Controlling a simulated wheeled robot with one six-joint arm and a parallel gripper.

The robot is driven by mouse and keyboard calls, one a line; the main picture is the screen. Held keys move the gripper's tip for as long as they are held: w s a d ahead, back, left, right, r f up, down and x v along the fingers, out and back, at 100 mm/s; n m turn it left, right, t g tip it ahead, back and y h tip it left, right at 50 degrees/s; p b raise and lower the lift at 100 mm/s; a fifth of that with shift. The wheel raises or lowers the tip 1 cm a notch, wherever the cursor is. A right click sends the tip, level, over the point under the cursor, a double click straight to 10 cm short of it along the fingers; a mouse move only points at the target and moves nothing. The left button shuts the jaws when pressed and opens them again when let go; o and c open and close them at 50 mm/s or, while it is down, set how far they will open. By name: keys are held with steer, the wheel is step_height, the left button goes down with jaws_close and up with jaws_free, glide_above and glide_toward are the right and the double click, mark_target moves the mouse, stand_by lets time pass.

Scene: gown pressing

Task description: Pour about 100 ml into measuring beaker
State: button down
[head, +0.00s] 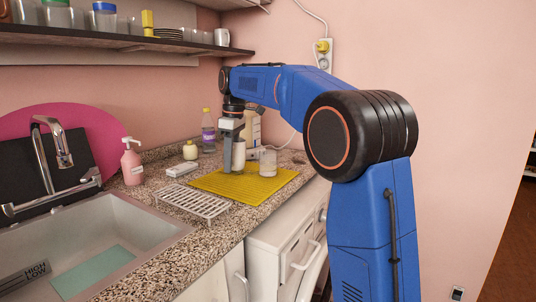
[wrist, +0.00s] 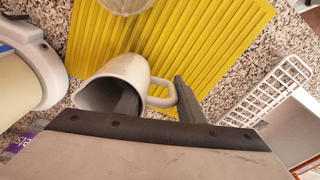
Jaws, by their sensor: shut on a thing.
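My gripper (head: 232,158) points down over the yellow ribbed mat (head: 262,187) and is shut on a white jug (head: 239,153). In the wrist view the jug (wrist: 131,73) shows its open mouth and side handle. One dark finger reaches into the mouth and the other is beside the handle. The jug looks about upright in the head view; I cannot tell whether it touches the mat. Its contents are not visible. The clear measuring beaker (head: 268,162) stands on the mat just right of the jug. Only part of the beaker (wrist: 117,4) shows at the wrist view's top edge.
A white wire rack (head: 192,201) lies left of the mat, near the sink (head: 120,220). A pink pump bottle (head: 132,163), a small cream bottle (head: 190,150) and a purple-labelled bottle (head: 208,132) stand left.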

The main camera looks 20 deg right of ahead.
steer(key=shift+w+a+f+g+h, duration=0.1)
steer(key=shift+w+a+g+h, duration=0.1)
steer(key=shift+g+h, duration=0.1)
steer(key=shift+s, duration=0.1)
stand_by(2.7)
